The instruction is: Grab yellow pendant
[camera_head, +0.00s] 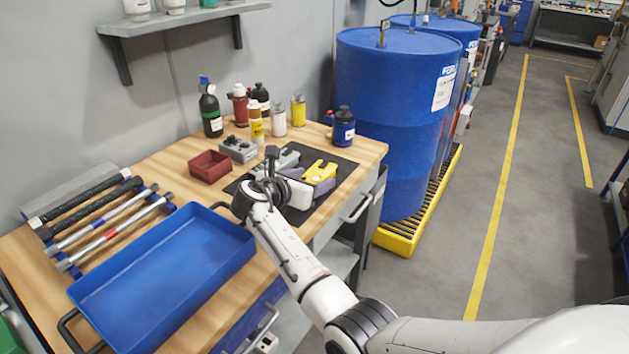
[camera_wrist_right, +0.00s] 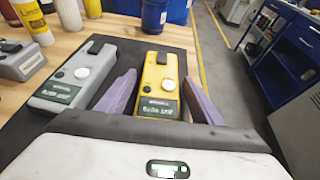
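The yellow pendant (camera_head: 320,170) lies on the dark mat near the right end of the workbench. My right gripper (camera_head: 309,180) is open, with one purple finger on each side of the pendant's near part. In the right wrist view a small gap shows between pendant and fingers of the right gripper (camera_wrist_right: 162,93). Whether they touch is unclear. My left gripper is not in view.
A grey pendant (camera_wrist_right: 78,80) lies close to the left finger. Behind the mat (camera_head: 343,167) stand several bottles and cans, including a dark blue bottle (camera_head: 343,127). A red bin (camera_head: 210,165) and blue tray (camera_head: 165,262) are to the left. Blue drums (camera_head: 385,110) stand past the bench.

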